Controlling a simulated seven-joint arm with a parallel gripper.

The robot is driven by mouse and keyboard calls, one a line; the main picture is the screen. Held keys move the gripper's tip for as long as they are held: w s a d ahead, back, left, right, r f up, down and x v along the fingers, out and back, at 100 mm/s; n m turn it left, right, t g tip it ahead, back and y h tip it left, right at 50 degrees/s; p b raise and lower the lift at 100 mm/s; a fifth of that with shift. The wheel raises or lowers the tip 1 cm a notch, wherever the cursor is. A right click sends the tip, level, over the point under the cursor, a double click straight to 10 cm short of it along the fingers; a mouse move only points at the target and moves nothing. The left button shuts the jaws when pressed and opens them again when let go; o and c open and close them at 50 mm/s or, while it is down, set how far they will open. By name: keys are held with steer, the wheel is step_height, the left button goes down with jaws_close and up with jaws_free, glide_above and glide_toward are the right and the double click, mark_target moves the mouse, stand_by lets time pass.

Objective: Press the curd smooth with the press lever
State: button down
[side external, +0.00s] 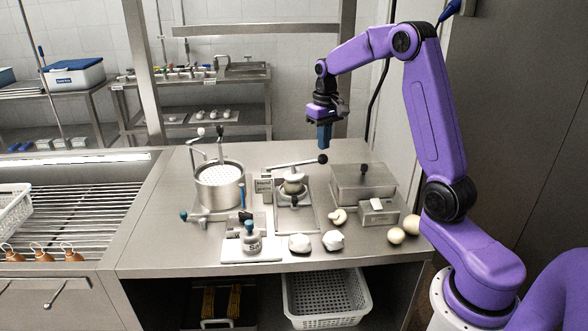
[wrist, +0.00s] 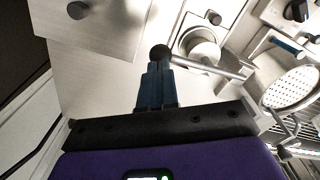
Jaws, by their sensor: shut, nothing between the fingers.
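My gripper (side external: 324,146) is shut and empty, pointing down above the right half of the steel counter. The press lever (side external: 292,163) is a metal bar with a black ball knob (side external: 322,159), lying nearly level over a small round press (side external: 293,187) on a flat base. In the side view the knob is just below my fingertips. In the wrist view the knob (wrist: 160,53) shows just beyond the fingertips (wrist: 157,68), and the bar (wrist: 208,67) runs right across a round metal cup (wrist: 203,46). I cannot tell whether they touch. The curd is not clearly visible.
A steel pot (side external: 220,192) with a perforated white top stands left of the press. A steel box (side external: 363,188) with a black knob stands right. White lumps (side external: 300,243) and round pale pieces (side external: 397,236) lie along the front. A small stamp-like tool (side external: 250,240) stands front left.

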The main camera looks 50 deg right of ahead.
steer(key=shift+r, duration=2.5)
steer(key=s+a+f+n, duration=0.1)
steer(key=s+a+n, duration=0.35)
steer(key=a, duration=0.55)
steer(key=s+a+n, duration=0.3)
steer(key=s+a, duration=0.3)
steer(key=a, duration=0.5)
steer(key=s+a+f+n, duration=0.1)
steer(key=s+n, duration=0.3)
steer(key=s, duration=0.7)
steer(key=s+a+f+n, duration=0.2)
steer(key=s+f+n, duration=0.1)
steer(key=s, duration=0.7)
steer(key=shift+s+a+f+n, duration=0.3)
steer(key=shift+s+f+n, duration=0.1)
steer(key=shift+n, duration=0.15)
